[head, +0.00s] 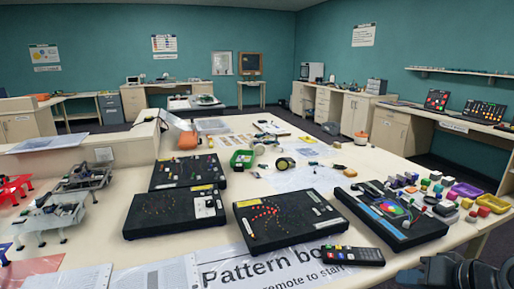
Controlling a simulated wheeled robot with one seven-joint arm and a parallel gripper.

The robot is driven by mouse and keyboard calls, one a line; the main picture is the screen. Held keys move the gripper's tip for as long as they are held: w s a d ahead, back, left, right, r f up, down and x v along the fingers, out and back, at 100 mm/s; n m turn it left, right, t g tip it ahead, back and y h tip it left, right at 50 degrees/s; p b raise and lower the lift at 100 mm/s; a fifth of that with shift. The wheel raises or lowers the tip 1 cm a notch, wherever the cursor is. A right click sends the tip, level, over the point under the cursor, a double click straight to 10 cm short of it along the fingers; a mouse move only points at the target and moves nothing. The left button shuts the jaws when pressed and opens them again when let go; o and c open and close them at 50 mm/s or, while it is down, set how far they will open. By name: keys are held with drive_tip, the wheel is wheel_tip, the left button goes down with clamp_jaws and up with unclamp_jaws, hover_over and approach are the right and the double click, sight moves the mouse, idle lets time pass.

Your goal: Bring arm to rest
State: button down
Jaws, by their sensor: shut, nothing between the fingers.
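A dark, rounded part of my arm shows at the bottom right corner, at the near edge of the table (112,246). My gripper's fingers cannot be made out in the head view. The picture cuts off the rest of the arm.
Several black pattern boards (290,218) stand on the table, with a black remote (352,256) in front. Coloured blocks (484,212) and a purple tray (467,190) are at the right, close to my arm. Small legged models (50,217) stand at the left.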

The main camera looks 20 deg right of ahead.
drive_tip(key=s+a+f+n+t+h, duration=0.1)
drive_tip(key=s+a+f+t+h, duration=0.1)
drive_tip(key=s+a+f, duration=0.85)
drive_tip(key=s+a+r+n+t, duration=0.1)
drive_tip(key=s+a+r+n, duration=0.1)
drive_tip(key=s, duration=0.4)
drive_tip(key=s+a+r+n+t, duration=0.1)
drive_tip(key=s+a+r+n, duration=0.1)
drive_tip(key=s+a+r, duration=0.2)
drive_tip(key=s+a+r+n+t+y, duration=0.1)
drive_tip(key=s+a+r+n, duration=0.1)
drive_tip(key=s+r, duration=0.3)
drive_tip(key=s+a, duration=0.1)
drive_tip(key=s, duration=0.2)
drive_tip(key=shift+s+n+b, duration=0.3)
drive_tip(key=shift+s, duration=0.1)
